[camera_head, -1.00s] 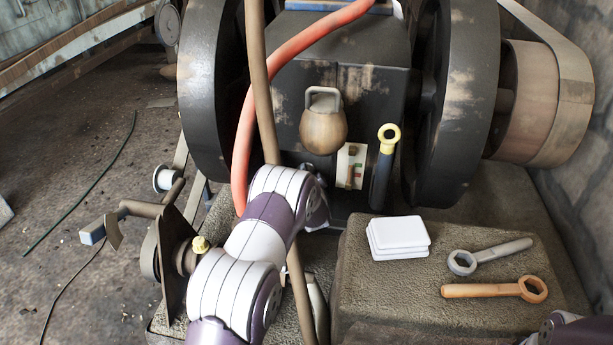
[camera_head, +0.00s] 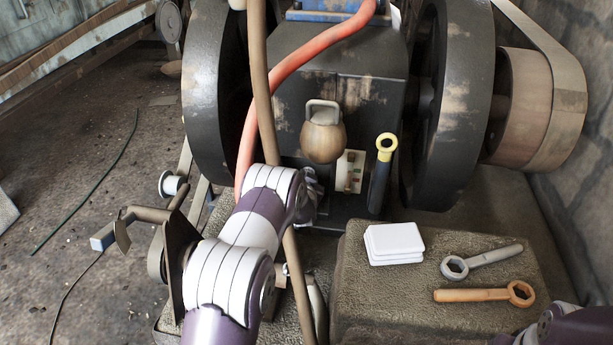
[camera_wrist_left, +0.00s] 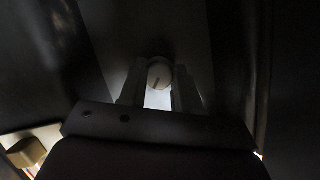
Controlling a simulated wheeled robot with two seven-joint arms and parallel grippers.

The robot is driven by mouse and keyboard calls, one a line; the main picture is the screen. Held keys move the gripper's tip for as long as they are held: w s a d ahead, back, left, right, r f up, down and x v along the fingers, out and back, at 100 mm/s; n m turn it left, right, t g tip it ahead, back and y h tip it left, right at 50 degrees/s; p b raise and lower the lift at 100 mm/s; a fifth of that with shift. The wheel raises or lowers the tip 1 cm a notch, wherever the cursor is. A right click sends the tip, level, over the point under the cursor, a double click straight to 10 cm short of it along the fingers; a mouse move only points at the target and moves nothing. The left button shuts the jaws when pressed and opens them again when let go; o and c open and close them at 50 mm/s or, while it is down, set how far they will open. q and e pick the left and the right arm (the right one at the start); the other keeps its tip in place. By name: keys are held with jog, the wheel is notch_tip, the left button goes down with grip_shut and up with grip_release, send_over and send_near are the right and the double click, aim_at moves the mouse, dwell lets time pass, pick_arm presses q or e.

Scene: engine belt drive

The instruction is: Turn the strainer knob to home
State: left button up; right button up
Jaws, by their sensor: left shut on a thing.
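The strainer knob (camera_wrist_left: 159,73) is a small round pale knob with a dark line across its face. In the left wrist view it sits between the two fingers of my left gripper (camera_wrist_left: 158,88), which is shut on it. The line on the knob runs tilted in that view. In the head view my left gripper (camera_head: 308,196) is at the low front of the dark engine block (camera_head: 385,100), and my own arm and gripper hide the knob there. My right gripper is not in view; only part of my right arm shows at the bottom right corner.
A brown pole (camera_head: 262,100) and a red hose (camera_head: 290,65) run close by my left arm. A yellow-ringed handle (camera_head: 383,165) and a small panel (camera_head: 350,172) are to the right. White blocks (camera_head: 394,243), a grey wrench (camera_head: 480,260) and an orange wrench (camera_head: 485,294) lie on a stone block (camera_head: 375,300).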

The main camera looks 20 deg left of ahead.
pick_arm(q)
jog(key=shift+n, duration=0.3)
dwell(0.4)
jog(key=o, duration=1.1)
jog(key=shift+c, duration=0.2)
jog(key=p+v, duration=0.5)
jog(key=v, duration=0.2)
jog(key=shift+s, duration=0.25)
